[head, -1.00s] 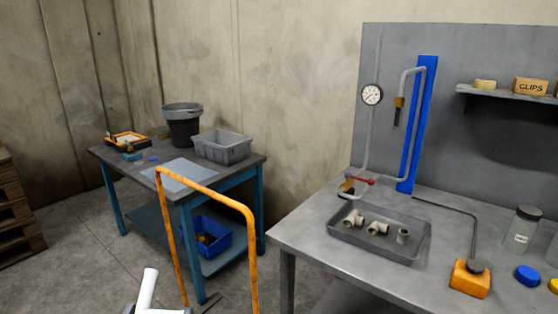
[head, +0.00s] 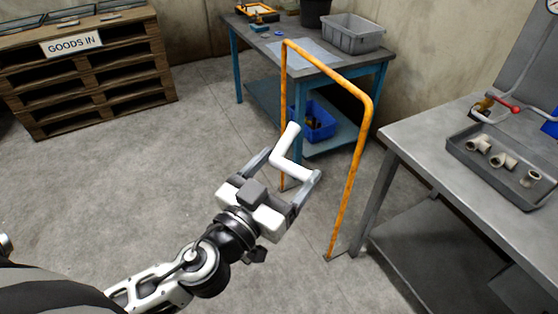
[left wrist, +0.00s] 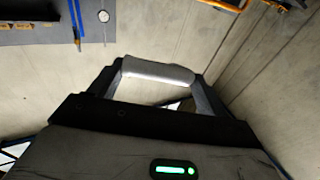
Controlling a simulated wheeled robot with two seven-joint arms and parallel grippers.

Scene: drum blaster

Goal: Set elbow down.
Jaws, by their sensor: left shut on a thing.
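A white elbow (head: 283,153), a bent pipe piece, is held in the air by my left gripper (head: 288,172). The gripper is shut on it, with one leg of the elbow between the fingers and the other pointing up and away. In the left wrist view the elbow (left wrist: 158,72) spans the gap between the two fingertips (left wrist: 157,76). In the head view the gripper is over open floor, left of the orange rail. My right gripper is not in view.
The orange rail (head: 358,150) stands close to the right of my gripper. A grey workbench (head: 408,142) with a tray (head: 500,184) of several pipe fittings is at the right. A blue-legged table (head: 300,55) stands behind the rail. A pallet stack (head: 90,75) is at the back left.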

